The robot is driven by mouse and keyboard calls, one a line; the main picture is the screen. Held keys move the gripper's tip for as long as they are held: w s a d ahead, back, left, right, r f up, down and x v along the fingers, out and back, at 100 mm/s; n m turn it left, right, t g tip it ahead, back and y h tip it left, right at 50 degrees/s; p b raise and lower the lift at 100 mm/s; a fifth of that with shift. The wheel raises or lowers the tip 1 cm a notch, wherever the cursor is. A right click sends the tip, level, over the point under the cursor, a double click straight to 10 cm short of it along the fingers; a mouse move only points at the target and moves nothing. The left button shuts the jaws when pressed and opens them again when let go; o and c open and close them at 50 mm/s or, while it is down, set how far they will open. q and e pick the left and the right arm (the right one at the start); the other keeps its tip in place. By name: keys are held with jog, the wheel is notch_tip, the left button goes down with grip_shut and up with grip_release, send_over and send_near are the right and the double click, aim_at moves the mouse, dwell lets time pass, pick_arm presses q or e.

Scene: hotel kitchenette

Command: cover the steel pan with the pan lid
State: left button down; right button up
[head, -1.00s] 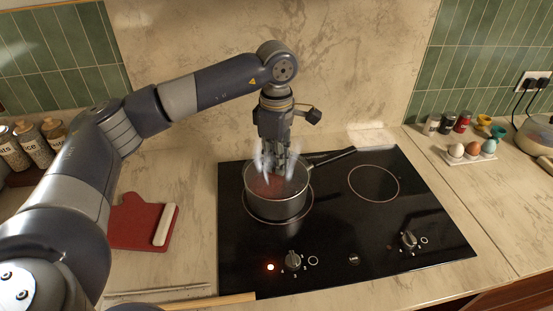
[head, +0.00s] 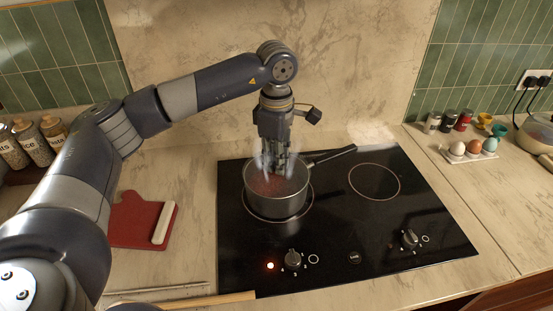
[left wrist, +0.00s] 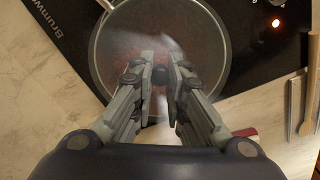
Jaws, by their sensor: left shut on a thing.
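The steel pan (head: 275,205) stands on the left rear ring of the black hob, its handle pointing back and right. Reddish contents show inside it. The clear glass pan lid (left wrist: 120,45) shows in the left wrist view, lying over the round pan mouth with its dark knob between the fingers. My left gripper (head: 276,165) points straight down over the pan and is shut on the lid's knob. It also shows in the left wrist view (left wrist: 161,74). Steam blurs the rim, so I cannot tell whether the lid sits fully flush. My right gripper is not in view.
The black hob (head: 400,235) has a free ring at right and a lit red light in front. A red cutting board (head: 135,222) lies at left. Jars (head: 32,143) stand at far left. An egg holder (head: 470,156) and small jars stand at right.

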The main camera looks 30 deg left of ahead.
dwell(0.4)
pick_arm(q)
jog(key=c, duration=1.5)
grip_release()
jog(key=o, duration=0.5)
jog(key=shift+f, duration=0.1)
jog(key=shift+c, duration=0.2)
jog(key=shift+r+p, duration=2.1)
jog(key=shift+r, duration=1.45)
jog(key=shift+f, duration=0.1)
